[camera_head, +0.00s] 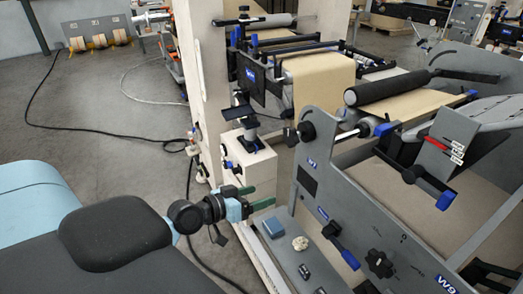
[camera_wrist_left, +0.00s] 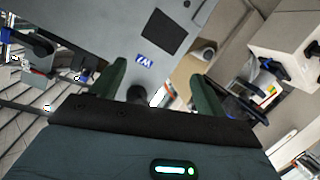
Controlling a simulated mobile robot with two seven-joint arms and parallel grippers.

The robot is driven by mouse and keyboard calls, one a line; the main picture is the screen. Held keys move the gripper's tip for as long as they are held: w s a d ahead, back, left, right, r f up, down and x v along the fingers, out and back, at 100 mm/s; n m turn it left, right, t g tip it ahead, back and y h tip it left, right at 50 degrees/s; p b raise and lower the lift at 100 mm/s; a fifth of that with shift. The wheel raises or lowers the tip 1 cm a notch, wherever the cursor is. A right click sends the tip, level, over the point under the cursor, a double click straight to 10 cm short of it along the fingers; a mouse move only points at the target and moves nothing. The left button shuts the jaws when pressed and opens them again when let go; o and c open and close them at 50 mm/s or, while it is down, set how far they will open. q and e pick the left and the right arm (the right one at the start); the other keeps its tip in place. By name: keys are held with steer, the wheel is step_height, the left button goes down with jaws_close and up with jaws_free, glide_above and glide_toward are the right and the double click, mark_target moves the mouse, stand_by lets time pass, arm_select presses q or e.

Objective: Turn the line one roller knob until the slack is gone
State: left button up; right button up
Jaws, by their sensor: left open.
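The line one panel is a grey side plate (camera_head: 345,190) with a W1 label, right of centre in the head view; the label also shows in the left wrist view (camera_wrist_left: 145,61). A dark knob (camera_head: 291,136) sits at the plate's upper left, by a roller end. Brown kraft web (camera_head: 415,104) runs behind the plate under a black roller (camera_head: 388,87); I cannot tell how slack it is. My left gripper (camera_head: 265,197) is open and empty, left of the plate and apart from the knob. Its green fingers spread in the left wrist view (camera_wrist_left: 162,85). My right gripper is not in view.
A black star knob (camera_head: 379,263) and a blue-tipped lever (camera_head: 341,246) stick out from the plate's lower part. A white box (camera_head: 248,168) and a cream post (camera_head: 203,80) stand beyond my gripper. Small items, including a blue block (camera_head: 273,227), lie on a ledge below. Black cable crosses the floor.

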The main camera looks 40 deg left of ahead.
mark_target(288, 138)
arm_select(q)
steer(key=w+a+r+t+h, duration=0.1)
steer(key=w+r, duration=0.1)
steer(key=r, duration=0.4)
steer(key=w+a+r+t+h, duration=0.1)
steer(key=w+a+r, duration=0.15)
steer(key=r, duration=0.35)
steer(key=x, duration=0.8)
steer(key=shift+w+d+r, duration=0.15)
steer(key=shift+w+d, duration=0.1)
steer(key=shift+d, duration=0.2)
steer(key=shift+w+d, duration=0.25)
steer(key=shift+w, duration=0.45)
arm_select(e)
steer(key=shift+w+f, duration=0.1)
arm_select(q)
steer(key=shift+c, duration=0.2)
